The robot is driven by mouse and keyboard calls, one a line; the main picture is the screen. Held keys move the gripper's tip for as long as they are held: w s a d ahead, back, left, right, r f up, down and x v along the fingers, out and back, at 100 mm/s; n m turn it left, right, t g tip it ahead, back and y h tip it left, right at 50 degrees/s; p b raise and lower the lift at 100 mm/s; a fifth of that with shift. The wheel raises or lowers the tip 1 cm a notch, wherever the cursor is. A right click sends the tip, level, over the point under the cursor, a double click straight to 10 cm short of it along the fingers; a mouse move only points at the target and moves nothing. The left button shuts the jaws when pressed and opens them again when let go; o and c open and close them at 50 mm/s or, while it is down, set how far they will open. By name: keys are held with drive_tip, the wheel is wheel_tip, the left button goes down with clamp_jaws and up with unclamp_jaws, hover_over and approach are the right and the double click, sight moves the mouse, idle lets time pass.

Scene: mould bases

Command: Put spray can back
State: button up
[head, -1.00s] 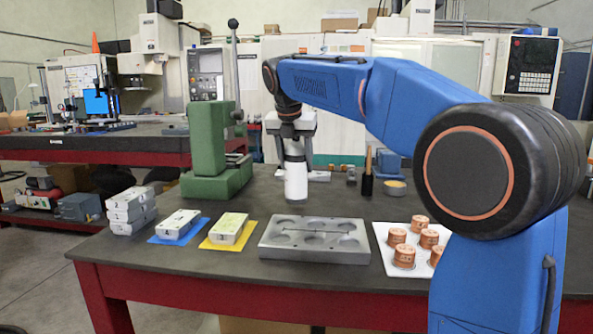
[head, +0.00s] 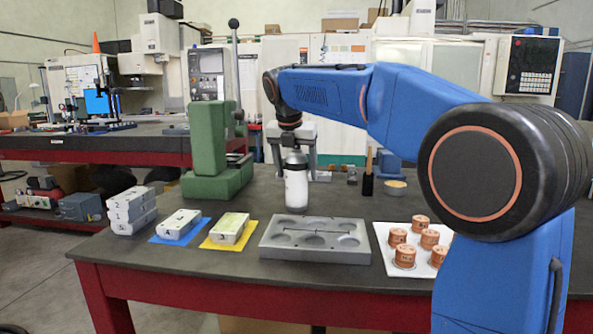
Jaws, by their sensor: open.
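The white spray can (head: 296,188) stands upright on the dark table, behind the grey mould plate and to the right of the green press. Its grey top shows clear below my gripper. My gripper (head: 291,143) is open above and behind the can, with its grey fingers pointing down on either side of the can's top in the picture. I see a gap between the gripper body and the can, and nothing is held.
The grey mould plate (head: 314,253) with round recesses lies at the front. A white tray (head: 383,236) with several copper pieces is at right. Blocks lie on blue (head: 157,239) and yellow (head: 211,244) mats. A green press (head: 206,152) stands left; a brush (head: 368,178) stands right.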

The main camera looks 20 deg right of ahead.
drive_tip(key=v, duration=1.2)
drive_tip(key=shift+s+a+r, duration=0.1)
